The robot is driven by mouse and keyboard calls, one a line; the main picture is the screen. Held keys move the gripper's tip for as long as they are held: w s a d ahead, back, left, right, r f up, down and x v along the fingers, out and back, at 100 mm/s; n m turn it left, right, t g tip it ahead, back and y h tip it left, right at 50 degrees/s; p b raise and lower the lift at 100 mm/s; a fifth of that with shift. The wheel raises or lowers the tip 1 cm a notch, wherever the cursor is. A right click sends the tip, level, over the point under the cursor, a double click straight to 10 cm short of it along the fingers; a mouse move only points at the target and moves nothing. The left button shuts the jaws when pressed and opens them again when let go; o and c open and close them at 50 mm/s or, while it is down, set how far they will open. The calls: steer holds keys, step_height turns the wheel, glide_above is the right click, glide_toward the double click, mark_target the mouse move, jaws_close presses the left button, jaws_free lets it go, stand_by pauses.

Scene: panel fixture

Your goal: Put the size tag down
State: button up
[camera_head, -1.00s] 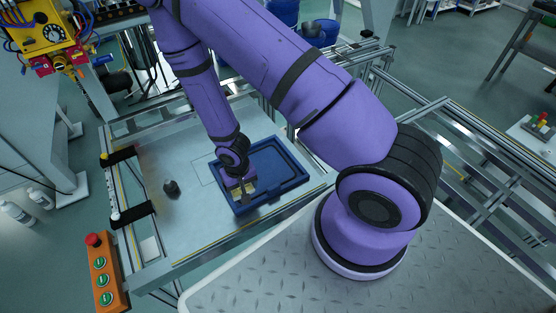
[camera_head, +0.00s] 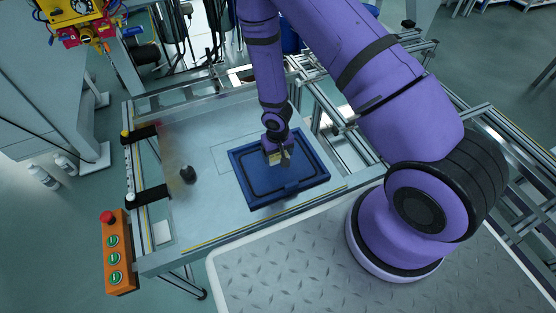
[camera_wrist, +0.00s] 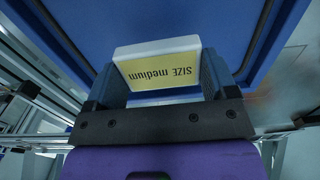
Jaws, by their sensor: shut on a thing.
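The size tag (camera_wrist: 158,66) is a white block with a yellow face reading "SIZE medium", upside down in the wrist view. My gripper (camera_wrist: 160,85) is shut on it, one finger on each side. In the head view my gripper (camera_head: 279,160) is over the blue tray (camera_head: 318,178), above its inner floor. The tag (camera_head: 274,158) shows there only as a small pale yellow patch. I cannot tell whether it touches the tray floor.
The tray lies on a grey panel table (camera_head: 215,215). A small black knob-like object (camera_head: 188,174) stands on the panel to the left. An orange button box (camera_head: 118,252) with a red button is at the front left. Metal rails border the table.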

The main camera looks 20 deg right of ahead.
mark_target(277, 160)
steer(key=shift+f, duration=2.1)
steer(key=shift+f, duration=0.1)
steer(key=o, duration=0.8)
steer(key=shift+a, duration=0.1)
